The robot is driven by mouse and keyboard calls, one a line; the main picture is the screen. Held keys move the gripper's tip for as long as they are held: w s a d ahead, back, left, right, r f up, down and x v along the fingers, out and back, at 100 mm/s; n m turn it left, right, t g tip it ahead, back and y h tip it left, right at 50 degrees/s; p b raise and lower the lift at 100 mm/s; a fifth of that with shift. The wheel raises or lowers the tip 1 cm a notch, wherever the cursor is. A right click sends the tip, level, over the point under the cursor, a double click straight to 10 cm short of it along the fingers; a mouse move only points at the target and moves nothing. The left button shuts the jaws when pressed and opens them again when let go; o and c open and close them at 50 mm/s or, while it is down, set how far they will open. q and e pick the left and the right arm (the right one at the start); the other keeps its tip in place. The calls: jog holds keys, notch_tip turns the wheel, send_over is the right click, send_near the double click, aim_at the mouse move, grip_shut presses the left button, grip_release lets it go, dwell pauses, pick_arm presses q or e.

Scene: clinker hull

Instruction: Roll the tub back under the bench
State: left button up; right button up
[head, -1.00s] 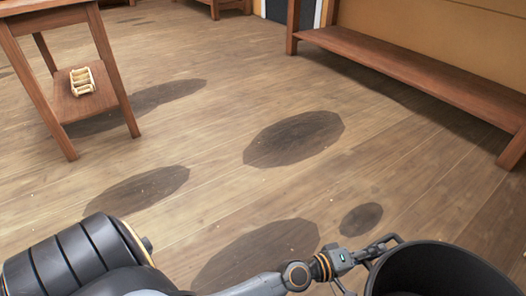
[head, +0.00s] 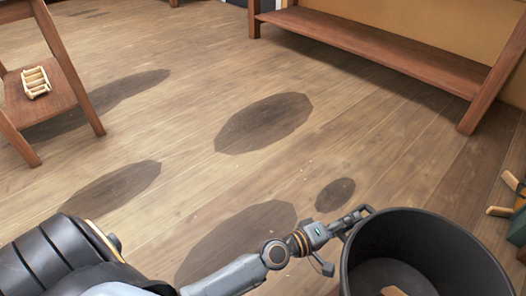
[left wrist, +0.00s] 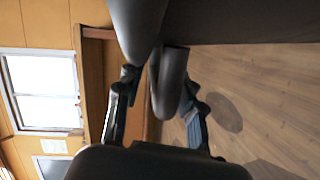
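The tub (head: 462,258) is a dark grey round bucket at the bottom right of the head view, cut off by the lower edge. My left gripper (head: 347,243) is at its left rim, with the fingers spread apart. In the left wrist view, a dark loop like a handle (left wrist: 168,95) lies between the fingers of my left gripper (left wrist: 160,82); I see no clear grip on it. The bench (head: 385,50) is a long reddish-brown wooden one along the ochre wall at upper right. The floor under it is shaded. My right gripper is not in view.
A wooden stand (head: 45,97) with a small pale slatted object (head: 36,82) on its shelf is at the left. Wooden-handled things (head: 511,198) stand at the right edge. Floor between tub and bench is clear, with flat dark patches (head: 263,123).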

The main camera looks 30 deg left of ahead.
pick_arm(q)
jog(key=shift+s+f, duration=0.1)
jog(key=shift+s, duration=0.05)
jog(key=v, duration=0.7)
jog(key=shift+s+a, duration=0.3)
jog(key=shift+a, duration=0.05)
